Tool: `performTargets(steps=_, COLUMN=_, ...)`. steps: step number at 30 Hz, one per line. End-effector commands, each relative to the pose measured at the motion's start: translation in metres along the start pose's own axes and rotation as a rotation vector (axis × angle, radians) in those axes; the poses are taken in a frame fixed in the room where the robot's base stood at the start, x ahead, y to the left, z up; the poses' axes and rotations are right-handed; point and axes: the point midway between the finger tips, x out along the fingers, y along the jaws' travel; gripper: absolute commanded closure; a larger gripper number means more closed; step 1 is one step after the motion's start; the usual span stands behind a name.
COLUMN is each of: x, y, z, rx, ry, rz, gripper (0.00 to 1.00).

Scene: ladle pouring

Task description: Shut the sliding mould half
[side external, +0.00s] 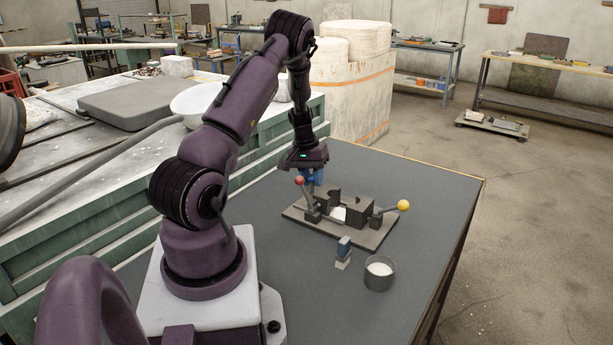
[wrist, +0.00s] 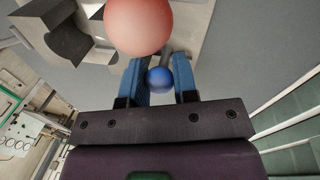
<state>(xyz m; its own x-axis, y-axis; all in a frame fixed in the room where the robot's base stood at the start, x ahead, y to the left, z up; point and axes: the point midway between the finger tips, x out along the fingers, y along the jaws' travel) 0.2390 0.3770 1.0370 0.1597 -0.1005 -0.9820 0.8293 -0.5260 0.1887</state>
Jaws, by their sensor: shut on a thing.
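A lever with a red ball (side external: 300,180) rises at the left end and one with a yellow ball (side external: 403,205) at the right end. My gripper (side external: 313,178) points down over the plate's far left end. In the wrist view its blue fingers (wrist: 160,78) are shut on a small blue knob (wrist: 159,80). The red ball (wrist: 138,22) looms just beyond the fingertips.
A small blue-and-pale block (side external: 344,247) and a grey pot (side external: 380,276) with white contents stand in front of the plate. The red-ball lever is close to my gripper. The grey tabletop (side external: 430,190) is clear at right. A green-sided bench runs along the left.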

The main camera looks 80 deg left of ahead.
Motion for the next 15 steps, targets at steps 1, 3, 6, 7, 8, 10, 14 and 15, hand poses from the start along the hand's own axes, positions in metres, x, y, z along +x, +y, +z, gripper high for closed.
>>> performTargets(steps=1, x=0.002, y=0.016, z=0.003, rx=0.007, ry=-0.002, rz=0.006, gripper=1.0)
performTargets(steps=3, x=0.005, y=0.03, z=0.006, rx=0.007, ry=-0.003, rz=0.006, gripper=1.0)
performTargets(steps=6, x=0.008, y=0.046, z=0.009, rx=0.006, ry=-0.001, rz=0.005, gripper=1.0)
performTargets(steps=7, x=0.009, y=0.049, z=0.01, rx=0.005, ry=-0.001, rz=0.005, gripper=1.0)
performTargets(steps=8, x=0.009, y=0.052, z=0.01, rx=0.004, ry=-0.001, rz=0.005, gripper=1.0)
performTargets(steps=10, x=0.01, y=0.055, z=0.011, rx=0.004, ry=-0.001, rz=0.005, gripper=1.0)
performTargets(steps=14, x=0.01, y=0.056, z=0.011, rx=0.005, ry=-0.002, rz=0.007, gripper=1.0)
performTargets(steps=15, x=0.01, y=0.057, z=0.011, rx=0.005, ry=-0.003, rz=0.008, gripper=1.0)
